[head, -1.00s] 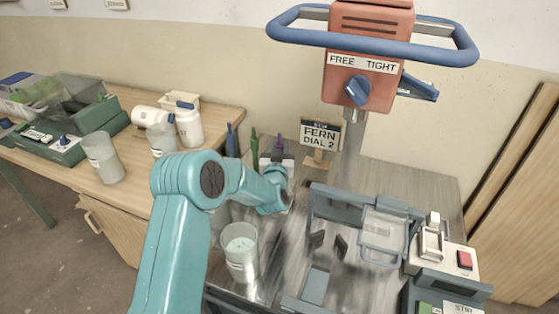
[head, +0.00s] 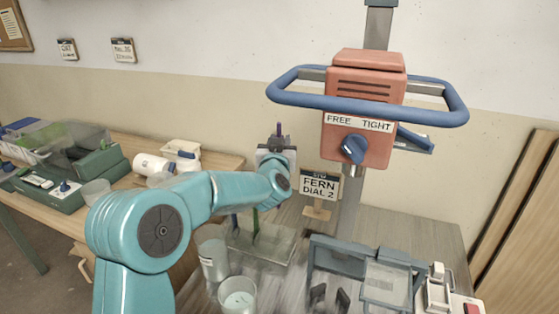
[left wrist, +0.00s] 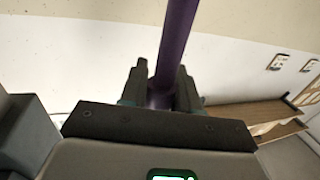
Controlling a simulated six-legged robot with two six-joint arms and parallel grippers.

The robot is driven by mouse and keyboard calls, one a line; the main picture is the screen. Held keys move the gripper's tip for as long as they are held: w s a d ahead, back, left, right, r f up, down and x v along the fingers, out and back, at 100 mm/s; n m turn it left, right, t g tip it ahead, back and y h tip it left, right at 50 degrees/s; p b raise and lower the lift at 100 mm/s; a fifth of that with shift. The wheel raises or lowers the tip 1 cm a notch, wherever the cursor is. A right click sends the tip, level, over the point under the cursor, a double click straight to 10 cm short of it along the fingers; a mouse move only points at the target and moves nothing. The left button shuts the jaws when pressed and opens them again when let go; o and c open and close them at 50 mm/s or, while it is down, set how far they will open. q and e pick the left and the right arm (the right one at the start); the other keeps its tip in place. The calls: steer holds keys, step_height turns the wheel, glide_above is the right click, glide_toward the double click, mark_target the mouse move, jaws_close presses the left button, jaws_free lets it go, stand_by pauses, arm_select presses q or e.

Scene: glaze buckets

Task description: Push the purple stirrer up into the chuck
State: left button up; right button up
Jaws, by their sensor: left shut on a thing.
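My left gripper (head: 276,153) is shut on the purple stirrer (head: 279,129), whose upper end sticks up above the fingers. In the left wrist view the purple shaft (left wrist: 176,45) runs up between the two fingers (left wrist: 163,92). The stirrer's lower part is hidden behind my arm in the head view. The orange mixer head (head: 363,105) hangs to the right of the gripper. Its chuck (head: 354,172) is a short stub below the blue knob (head: 353,149); the stirrer is apart from it, to the left. My right gripper is not in view.
A blue handle ring (head: 375,108) surrounds the mixer head. A sign reading FERN DIAL 2 (head: 319,186) stands left of the post. Blue and green stirrers (head: 256,225) stand in a rack (head: 273,244). A bucket (head: 238,295) and a guarded frame (head: 385,282) are below.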

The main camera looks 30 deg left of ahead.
arm_select(q)
step_height(320, 180, up, 10)
steer(key=p, duration=0.7)
steer(key=shift+f+p, duration=0.2)
steer(key=shift+p, duration=0.1)
